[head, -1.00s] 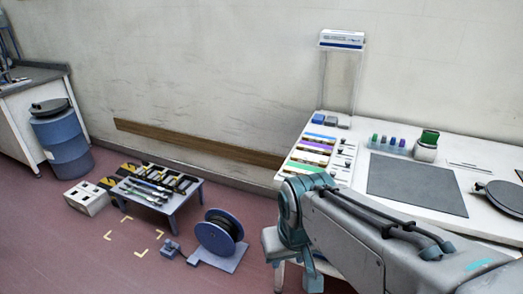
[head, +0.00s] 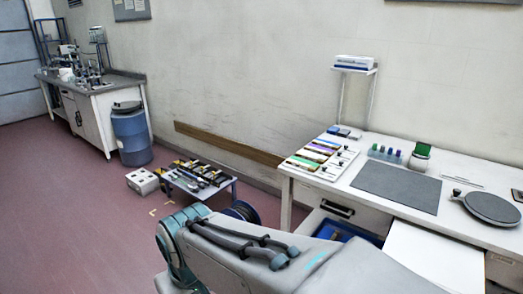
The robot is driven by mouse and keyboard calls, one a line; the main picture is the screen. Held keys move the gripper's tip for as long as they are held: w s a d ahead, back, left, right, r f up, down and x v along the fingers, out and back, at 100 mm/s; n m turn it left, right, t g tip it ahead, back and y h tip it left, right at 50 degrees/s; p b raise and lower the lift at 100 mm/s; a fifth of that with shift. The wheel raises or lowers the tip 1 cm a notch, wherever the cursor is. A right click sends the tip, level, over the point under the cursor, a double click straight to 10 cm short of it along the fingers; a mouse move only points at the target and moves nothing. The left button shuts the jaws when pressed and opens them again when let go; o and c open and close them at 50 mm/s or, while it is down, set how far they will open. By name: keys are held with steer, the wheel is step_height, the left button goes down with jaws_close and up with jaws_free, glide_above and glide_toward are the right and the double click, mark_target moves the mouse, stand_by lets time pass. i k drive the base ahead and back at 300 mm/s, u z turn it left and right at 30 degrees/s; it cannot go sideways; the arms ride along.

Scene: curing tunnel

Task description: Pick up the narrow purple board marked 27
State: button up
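A rack of narrow coloured boards (head: 284,165) lies on the left end of the white workbench (head: 375,151). A purple strip (head: 318,149) shows among blue, yellow and green ones in it. The markings are too small to read, so I cannot tell which board bears 27. My arm crosses the bottom of the head view, in front of the bench. My gripper is not in view.
A low table (head: 222,191) with dark boards stands on the floor, with a white box (head: 142,181) and a blue barrel (head: 131,138) beyond. A cable reel (head: 243,211) is partly hidden by my arm. A grey mat (head: 397,187) and round plate (head: 492,207) lie on the bench.

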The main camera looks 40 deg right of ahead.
mark_target(312, 148)
steer(key=z, duration=0.15)
steer(key=i, duration=1.25)
steer(key=z, duration=0.6)
steer(key=i, duration=1.3)
steer(key=z, duration=1.75)
steer(key=i, duration=0.8)
steer(key=z, duration=0.85)
